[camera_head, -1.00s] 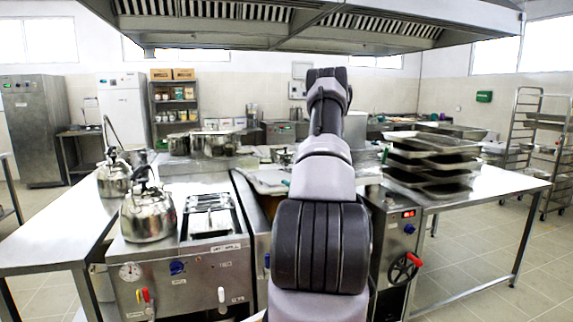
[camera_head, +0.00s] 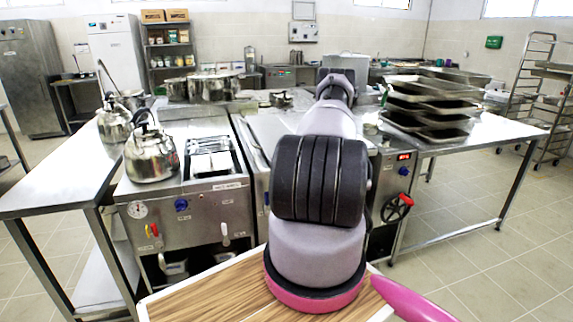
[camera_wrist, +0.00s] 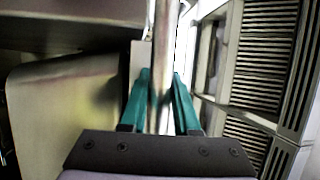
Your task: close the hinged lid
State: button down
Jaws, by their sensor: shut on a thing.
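In the wrist view, my gripper (camera_wrist: 161,76) has two teal fingers, one on each side of a shiny metal bar (camera_wrist: 162,40), and is shut on it. A broad metal sheet (camera_wrist: 55,115) lies left of the bar, perhaps part of the hinged lid; its angle cannot be told. In the head view, my arm reaches forward over the middle cooking unit, whose pale flat top (camera_head: 268,130) shows left of the arm. The arm hides the right part of this top and most of the gripper.
Left stands a fryer unit (camera_head: 190,215) with a kettle (camera_head: 151,158) on its top. Right, a steel table (camera_head: 480,140) bears stacked trays (camera_head: 430,110). A red-handled wheel (camera_head: 397,207) sticks out of the unit's front. Floor (camera_head: 490,260) is free at right.

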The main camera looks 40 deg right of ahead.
jog(key=shift+w+r, duration=0.15)
jog(key=shift+w, duration=0.05)
jog(key=c, duration=0.7)
grip_release()
jog(key=shift+o, duration=0.2)
jog(key=shift+s, duration=0.1)
jog(key=s+f, duration=0.2)
jog(key=s, duration=0.8)
jog(key=shift+s+d, duration=0.25)
jog(key=shift+d, duration=0.2)
